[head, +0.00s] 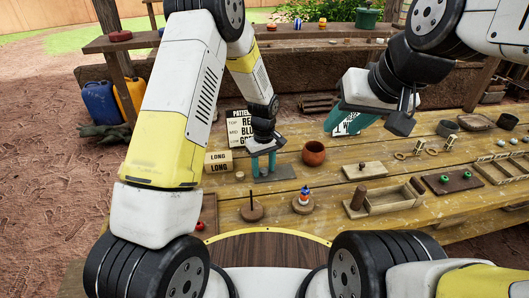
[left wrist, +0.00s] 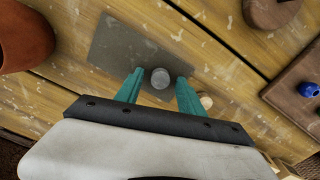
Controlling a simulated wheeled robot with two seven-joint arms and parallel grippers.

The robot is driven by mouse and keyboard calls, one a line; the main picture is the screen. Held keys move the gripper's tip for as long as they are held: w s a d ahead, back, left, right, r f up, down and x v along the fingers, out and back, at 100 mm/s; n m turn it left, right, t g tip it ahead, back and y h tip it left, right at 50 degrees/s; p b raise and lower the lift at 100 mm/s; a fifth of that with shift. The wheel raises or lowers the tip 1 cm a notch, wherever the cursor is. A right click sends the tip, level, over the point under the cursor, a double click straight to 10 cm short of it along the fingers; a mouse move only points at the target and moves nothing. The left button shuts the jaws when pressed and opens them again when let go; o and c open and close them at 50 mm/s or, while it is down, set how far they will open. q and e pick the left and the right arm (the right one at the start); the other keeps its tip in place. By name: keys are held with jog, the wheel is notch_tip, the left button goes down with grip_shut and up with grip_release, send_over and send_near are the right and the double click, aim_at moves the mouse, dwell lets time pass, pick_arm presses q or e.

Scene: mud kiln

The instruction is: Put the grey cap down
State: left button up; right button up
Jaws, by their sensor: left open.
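The grey cap (left wrist: 160,78) is a small round grey piece seen from above in the left wrist view. It is over a flat grey plate (left wrist: 125,55), which also shows in the head view (head: 284,174). My left gripper (head: 263,170) points down at the plate. Its teal fingers are apart, one on each side of the cap, with a visible gap. In the head view I cannot make out the cap between the fingers. My right gripper (head: 345,122) hangs higher to the right, over the table; its jaw opening is not clear.
A brown clay pot (head: 314,153) stands right of the plate. Boxes marked LONG (head: 218,162) and a pattern sign (head: 238,128) stand to the left. A round peg base (head: 252,212), a stacked-ring peg (head: 303,203) and a wooden tray (head: 395,200) are nearer.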

pick_arm(q)
jog(key=shift+r, duration=0.1)
notch_tip(320, 180, up, 12)
notch_tip(320, 180, up, 10)
jog(key=m+t+h, duration=0.1)
send_over(264, 170)
jog(key=s+a, duration=0.4)
jog(key=a, duration=0.1)
jog(key=s+a+r+m+t, duration=0.2)
jog(key=s+a+r, duration=0.2)
jog(key=s, duration=0.6)
jog(key=s+a+r+m+t+h, duration=0.1)
jog(key=s+a+r+m+t, duration=0.2)
jog(key=s+r, duration=0.4)
jog(key=s, duration=0.3)
jog(key=shift+a+r, duration=0.2)
jog(key=shift+a, duration=0.15)
